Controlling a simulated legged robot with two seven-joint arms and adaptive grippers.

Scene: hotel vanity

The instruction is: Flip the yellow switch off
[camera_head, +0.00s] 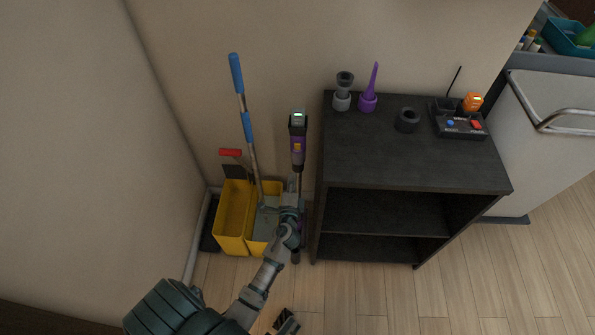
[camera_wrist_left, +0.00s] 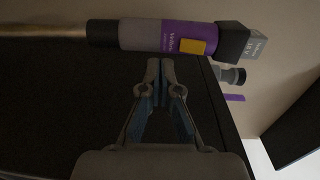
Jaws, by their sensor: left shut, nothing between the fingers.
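The yellow switch (camera_head: 297,147) is a small yellow-orange rectangle on the purple and grey handle of an upright stick device (camera_head: 297,158). The device stands left of the black shelf. In the left wrist view the switch (camera_wrist_left: 192,46) shows large on the purple body, above and to the right of the fingertips. My left gripper (camera_head: 293,182) is below the switch in the head view, in front of the stick. In the left wrist view the left gripper (camera_wrist_left: 160,64) has its fingertips together, empty, just below the purple handle; contact cannot be told.
A yellow bucket (camera_head: 232,216) and a blue-handled mop (camera_head: 247,128) stand left of the device. The black shelf (camera_head: 400,160) is close on the right, with a radio-like box (camera_head: 460,126) and small items on top.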

